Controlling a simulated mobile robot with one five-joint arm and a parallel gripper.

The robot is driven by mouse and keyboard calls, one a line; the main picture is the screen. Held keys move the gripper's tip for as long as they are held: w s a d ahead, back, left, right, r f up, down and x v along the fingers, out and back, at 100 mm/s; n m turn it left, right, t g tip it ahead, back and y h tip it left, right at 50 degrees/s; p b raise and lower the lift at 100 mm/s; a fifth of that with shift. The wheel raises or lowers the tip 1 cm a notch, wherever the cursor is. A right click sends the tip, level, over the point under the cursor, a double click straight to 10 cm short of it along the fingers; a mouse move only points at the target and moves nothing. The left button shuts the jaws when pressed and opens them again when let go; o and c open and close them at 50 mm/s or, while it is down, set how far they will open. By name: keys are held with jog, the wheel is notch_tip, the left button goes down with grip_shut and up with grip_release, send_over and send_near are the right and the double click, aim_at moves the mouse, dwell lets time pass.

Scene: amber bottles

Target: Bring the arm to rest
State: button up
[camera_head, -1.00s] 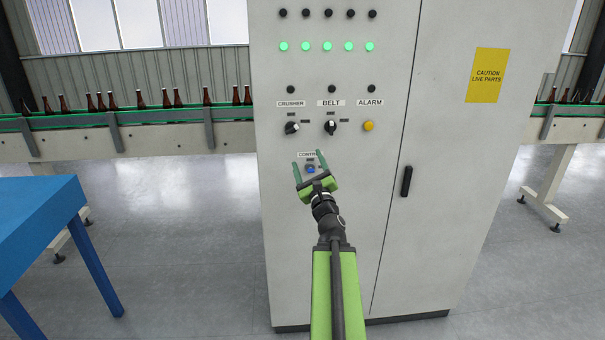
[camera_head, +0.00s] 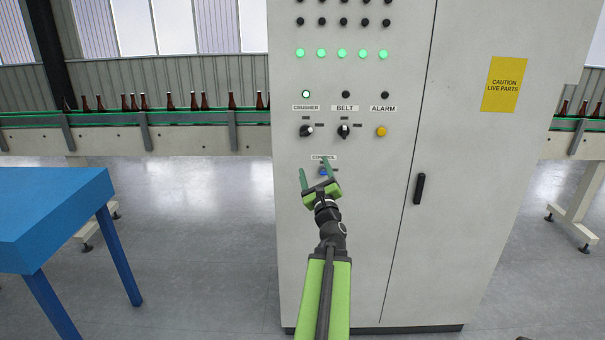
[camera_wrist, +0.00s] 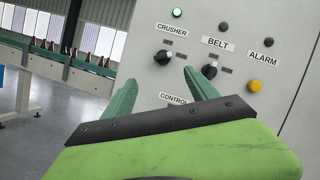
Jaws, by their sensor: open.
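My gripper (camera_head: 314,166) is open and empty. Its two green fingers point up in front of the grey cabinet (camera_head: 350,250), by the CONTROL label (camera_head: 323,157). A blue control (camera_head: 323,171) shows between the fingers in the head view. In the wrist view, the fingertips (camera_wrist: 160,77) are below the CRUSHER knob (camera_wrist: 163,57) and BELT knob (camera_wrist: 209,71). I cannot tell whether the fingers touch the panel. The lamp above CRUSHER (camera_wrist: 178,12) is lit green. The arm reaches forward and up from the bottom of the head view.
A blue table (camera_head: 50,205) stands at the left. A conveyor with brown bottles (camera_head: 190,140) runs behind the cabinet. The ALARM button (camera_head: 381,131) is yellow, and a black handle (camera_head: 420,189) is on the cabinet door. Open floor lies between table and cabinet.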

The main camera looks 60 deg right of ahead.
jog(key=shift+s+d, duration=0.15)
jog(key=shift+s, duration=0.15)
jog(key=shift+s+d, duration=0.1)
jog(key=shift+d, duration=0.05)
